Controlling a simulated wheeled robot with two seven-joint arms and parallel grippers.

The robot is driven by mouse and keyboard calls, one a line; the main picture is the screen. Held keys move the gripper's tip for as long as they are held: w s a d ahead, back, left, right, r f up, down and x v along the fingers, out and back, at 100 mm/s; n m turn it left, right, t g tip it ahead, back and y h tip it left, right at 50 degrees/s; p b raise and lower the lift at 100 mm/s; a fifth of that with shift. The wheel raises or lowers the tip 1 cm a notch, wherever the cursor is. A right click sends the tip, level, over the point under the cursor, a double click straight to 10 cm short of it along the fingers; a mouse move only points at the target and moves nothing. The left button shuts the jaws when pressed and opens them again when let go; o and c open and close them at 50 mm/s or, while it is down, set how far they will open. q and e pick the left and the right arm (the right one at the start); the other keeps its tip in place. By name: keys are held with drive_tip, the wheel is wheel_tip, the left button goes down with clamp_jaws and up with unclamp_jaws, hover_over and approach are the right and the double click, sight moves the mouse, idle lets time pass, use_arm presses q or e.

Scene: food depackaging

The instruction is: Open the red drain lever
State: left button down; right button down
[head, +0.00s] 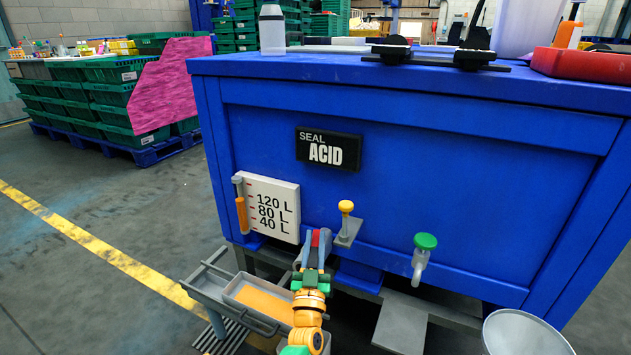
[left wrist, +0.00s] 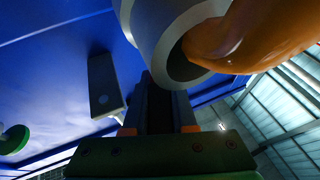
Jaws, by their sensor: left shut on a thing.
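The red drain lever (head: 316,238) shows as a small red piece low on the front of the blue tank (head: 420,170). My left gripper (head: 315,250) is shut on it, with the grey fingers on either side. In the left wrist view the fingers (left wrist: 165,105) reach up beneath a round grey pipe mouth (left wrist: 190,62). A glossy orange mass, looking like liquid, comes out of that mouth (left wrist: 250,38). The lever itself is hidden in that view. My right gripper is not in view.
A grey tray (head: 215,290) with orange content (head: 262,303) sits below left of my gripper. A yellow-knobbed lever (head: 346,207) and a green-topped tap (head: 424,242) are on the tank to the right. A level gauge (head: 270,205) is at left, its tube partly orange.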

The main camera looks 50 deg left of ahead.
sight(314, 258)
use_arm(q)
drive_tip(key=c, duration=0.7)
unclamp_jaws()
drive_tip(key=shift+s+d+f, duration=0.15)
drive_tip(key=shift+d, duration=0.1)
drive_tip(key=p+v, duration=0.1)
drive_tip(key=v, duration=0.5)
drive_tip(key=shift+s+d, duration=0.1)
drive_tip(key=shift+s, duration=0.05)
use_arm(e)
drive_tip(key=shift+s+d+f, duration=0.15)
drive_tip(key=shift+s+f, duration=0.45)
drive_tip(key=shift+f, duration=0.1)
